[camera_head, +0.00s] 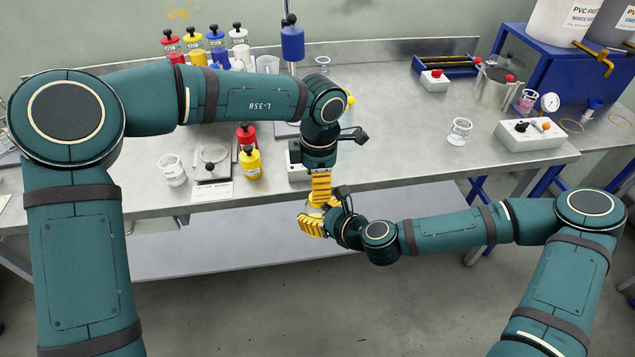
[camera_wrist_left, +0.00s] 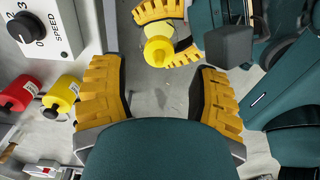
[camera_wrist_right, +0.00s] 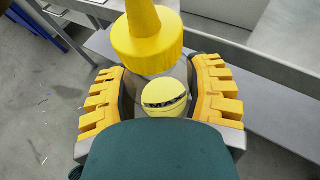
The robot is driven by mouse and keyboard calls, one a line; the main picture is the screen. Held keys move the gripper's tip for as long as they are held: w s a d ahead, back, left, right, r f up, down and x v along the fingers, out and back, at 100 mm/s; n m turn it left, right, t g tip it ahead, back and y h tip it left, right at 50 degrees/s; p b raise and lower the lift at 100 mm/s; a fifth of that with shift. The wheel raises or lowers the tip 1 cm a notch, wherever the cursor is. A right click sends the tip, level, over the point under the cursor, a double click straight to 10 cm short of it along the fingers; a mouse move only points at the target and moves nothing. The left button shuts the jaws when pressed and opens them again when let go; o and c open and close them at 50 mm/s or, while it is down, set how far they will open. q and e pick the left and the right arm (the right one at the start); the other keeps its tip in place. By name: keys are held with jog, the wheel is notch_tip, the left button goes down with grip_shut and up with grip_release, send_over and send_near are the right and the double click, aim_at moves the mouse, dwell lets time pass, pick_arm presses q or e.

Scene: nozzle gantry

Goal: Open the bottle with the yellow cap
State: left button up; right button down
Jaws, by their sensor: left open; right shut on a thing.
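The bottle (camera_wrist_right: 165,100) has a see-through body with a yellow label or contents, and a yellow cap (camera_wrist_right: 149,42) with a tapering nozzle sits on top. My right gripper (camera_head: 316,220) is shut around the bottle's body, in front of the bench edge; its fingers flank the bottle in the right wrist view. The yellow cap also shows in the left wrist view (camera_wrist_left: 158,48), pointing toward that camera. My left gripper (camera_head: 321,190) is open and empty just above the cap. In the left wrist view the cap lies beyond the fingertips, with a gap visible.
The steel bench (camera_head: 400,130) lies behind the grippers. A yellow bottle (camera_head: 250,163) and a red bottle (camera_head: 246,135) with black knobs stand left of my left forearm. A grey device with a speed dial (camera_wrist_left: 35,28) is close to my left gripper. Floor in front is clear.

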aim_at(316, 215)
pick_arm(q)
notch_tip(316, 215, up, 3)
jog(key=m, duration=0.4)
jog(key=shift+f, duration=0.1)
jog(key=shift+a+f, duration=0.1)
jog(key=shift+f, duration=3.8)
jog(key=shift+o, duration=0.3)
grip_shut()
jog(key=n, duration=0.3)
